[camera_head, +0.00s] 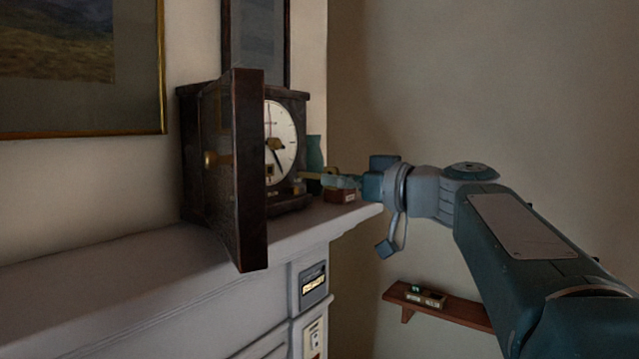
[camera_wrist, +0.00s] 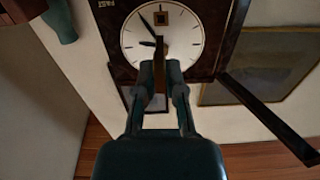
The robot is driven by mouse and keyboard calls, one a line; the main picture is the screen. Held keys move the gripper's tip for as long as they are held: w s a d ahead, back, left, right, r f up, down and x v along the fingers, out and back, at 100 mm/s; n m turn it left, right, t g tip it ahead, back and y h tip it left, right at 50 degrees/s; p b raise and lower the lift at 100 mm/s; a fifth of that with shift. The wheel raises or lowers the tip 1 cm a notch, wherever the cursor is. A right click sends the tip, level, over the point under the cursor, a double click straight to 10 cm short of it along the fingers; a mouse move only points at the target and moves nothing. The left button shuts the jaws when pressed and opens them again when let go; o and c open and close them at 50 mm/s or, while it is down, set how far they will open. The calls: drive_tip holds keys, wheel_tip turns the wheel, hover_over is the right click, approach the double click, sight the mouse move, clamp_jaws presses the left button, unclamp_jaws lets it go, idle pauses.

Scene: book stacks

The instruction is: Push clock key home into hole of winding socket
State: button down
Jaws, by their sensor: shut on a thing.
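The clock (camera_head: 190,130) stands on a mantel shelf with its dark door (camera_head: 250,170) swung open. Its white dial (camera_head: 285,130) is bare, and fills the top of the wrist view (camera_wrist: 190,40), upside down. The key's tip looks short of the dial.
The open door (camera_wrist: 265,115) juts out beside the dial. A green vase (camera_head: 315,152) stands behind my gripper and a small reddish box (camera_head: 340,196) lies under it. A wooden wall shelf (camera_head: 450,310) hangs below at the right. The left part of the mantel (camera_head: 110,265) is clear.

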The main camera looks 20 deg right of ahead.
sight(306, 177)
drive_tip(key=shift+d, duration=0.1)
drive_tip(key=shift+w, duration=0.15)
drive_tip(key=w+a, duration=0.2)
drive_tip(key=a, duration=0.1)
drive_tip(key=shift+w, duration=0.1)
drive_tip(key=shift+w+a, duration=0.15)
drive_tip(key=shift+w, duration=0.35)
drive_tip(key=shift+w+a, duration=0.15)
drive_tip(key=shift+w, duration=0.35)
drive_tip(key=shift+a, duration=0.2)
drive_tip(key=shift+w+d+r, duration=0.1)
drive_tip(key=shift+d, duration=0.05)
drive_tip(key=shift+x, duration=1.75)
idle(0.7)
